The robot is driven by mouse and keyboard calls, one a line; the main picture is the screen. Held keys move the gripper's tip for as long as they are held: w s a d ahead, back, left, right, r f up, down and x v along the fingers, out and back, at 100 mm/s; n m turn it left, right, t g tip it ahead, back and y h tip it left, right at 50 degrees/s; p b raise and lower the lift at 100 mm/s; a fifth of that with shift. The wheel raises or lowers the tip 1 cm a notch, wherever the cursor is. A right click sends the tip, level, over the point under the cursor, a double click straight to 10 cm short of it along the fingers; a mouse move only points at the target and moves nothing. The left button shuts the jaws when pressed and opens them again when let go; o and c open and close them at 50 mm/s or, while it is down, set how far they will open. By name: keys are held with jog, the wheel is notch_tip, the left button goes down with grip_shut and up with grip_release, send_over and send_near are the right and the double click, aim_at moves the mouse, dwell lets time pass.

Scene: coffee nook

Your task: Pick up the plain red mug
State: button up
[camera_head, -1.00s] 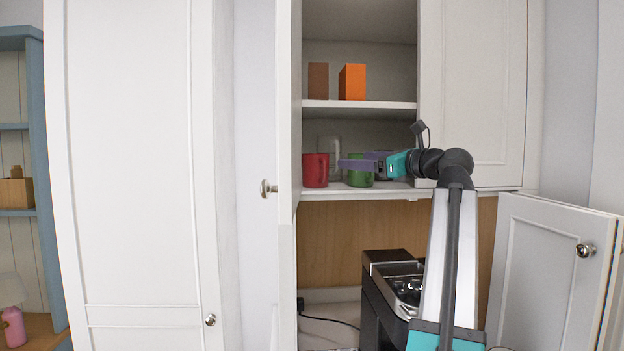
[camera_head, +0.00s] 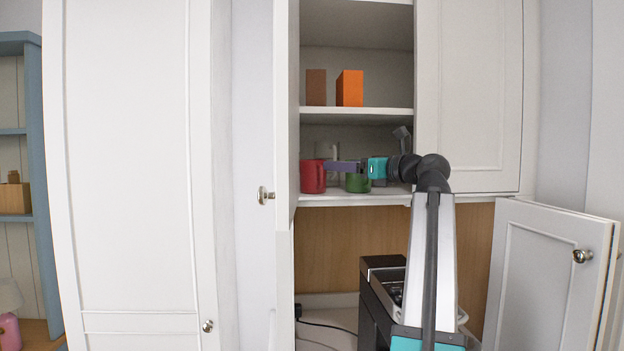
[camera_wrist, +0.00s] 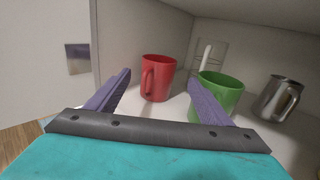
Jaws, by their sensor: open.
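The plain red mug (camera_head: 312,177) stands upright on the lower cabinet shelf, at its left end. In the wrist view the red mug (camera_wrist: 158,78) stands ahead, between the lines of the two fingers, with its handle facing me. My gripper (camera_head: 334,166) is open and empty, just right of the red mug and in front of the green mug (camera_head: 357,182). In the wrist view my gripper's purple fingers (camera_wrist: 160,95) are spread, and the right one overlaps the green mug (camera_wrist: 222,90). I cannot tell the exact gap to the red mug.
A metal mug (camera_wrist: 280,98) stands right of the green mug. A pale item (camera_wrist: 204,56) stands behind. The open cabinet door (camera_head: 286,115) is close on the left. Brown and orange boxes (camera_head: 349,88) sit on the shelf above. A coffee machine (camera_head: 385,285) stands below.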

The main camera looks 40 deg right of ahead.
aim_at(318, 164)
jog(key=shift+w+d+p, duration=0.1)
jog(key=shift+w+p, duration=0.4)
jog(key=shift+w, duration=2.35)
jog(key=shift+w+f+p, duration=0.15)
jog(key=shift+w+p, duration=1)
jog(key=shift+w, duration=1.45)
jog(key=c, duration=1.1)
